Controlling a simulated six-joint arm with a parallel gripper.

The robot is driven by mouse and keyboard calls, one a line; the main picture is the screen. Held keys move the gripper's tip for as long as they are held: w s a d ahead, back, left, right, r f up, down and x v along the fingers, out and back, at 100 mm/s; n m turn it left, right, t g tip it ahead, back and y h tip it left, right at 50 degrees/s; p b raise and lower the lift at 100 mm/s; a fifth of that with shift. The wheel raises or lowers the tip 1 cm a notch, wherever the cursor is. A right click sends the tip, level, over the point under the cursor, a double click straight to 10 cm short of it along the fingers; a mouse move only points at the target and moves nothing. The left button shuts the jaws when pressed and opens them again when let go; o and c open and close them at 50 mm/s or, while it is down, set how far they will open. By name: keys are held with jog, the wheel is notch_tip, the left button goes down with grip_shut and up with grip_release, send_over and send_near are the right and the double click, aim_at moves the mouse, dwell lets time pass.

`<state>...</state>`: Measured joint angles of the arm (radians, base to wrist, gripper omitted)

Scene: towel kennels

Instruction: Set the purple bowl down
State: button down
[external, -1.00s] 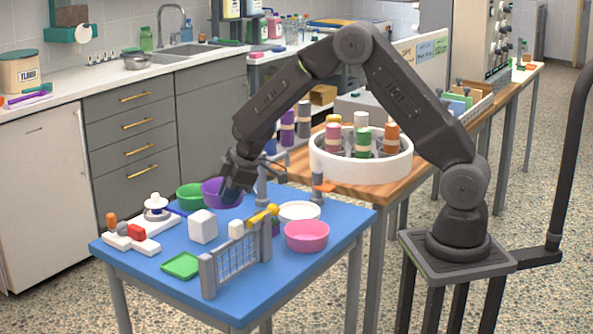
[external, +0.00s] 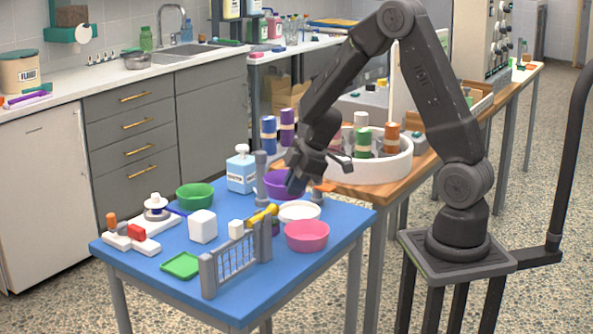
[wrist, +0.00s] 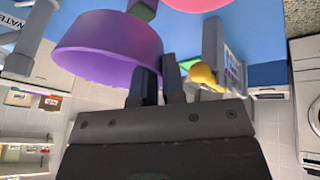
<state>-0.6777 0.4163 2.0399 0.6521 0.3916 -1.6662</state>
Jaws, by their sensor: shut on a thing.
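The purple bowl (external: 278,186) is at the back right part of the blue table, beside the grey post, behind the white dish. It also fills the upper left of the wrist view (wrist: 100,45). My gripper (external: 294,186) is shut on the bowl's rim at its right side. In the wrist view the fingers (wrist: 158,85) reach up to the bowl's edge. I cannot tell whether the bowl's base touches the table.
A white dish (external: 299,211), a pink bowl (external: 307,236) and a grey gate (external: 235,262) with a yellow-handled thing stand in front. A green bowl (external: 195,196) and a blue water bottle (external: 241,171) are to the left. A white round tray (external: 365,169) with bottles stands behind right.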

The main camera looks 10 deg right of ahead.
jog(key=w+d+f, duration=0.1)
jog(key=w+f, duration=0.1)
jog(key=w+d+f, duration=0.1)
jog(key=w+d, duration=0.1)
jog(key=w, duration=0.1)
jog(key=w+d+f, duration=0.1)
jog(key=w+f, duration=0.1)
jog(key=w, duration=0.1)
jog(key=shift+d+f, duration=0.3)
jog(key=shift+d, duration=0.05)
jog(key=shift+f, duration=0.2)
jog(key=shift+w+f, duration=0.1)
jog(key=shift+f, duration=1.75)
jog(key=shift+f, duration=0.15)
jog(key=c, duration=1.2)
grip_release()
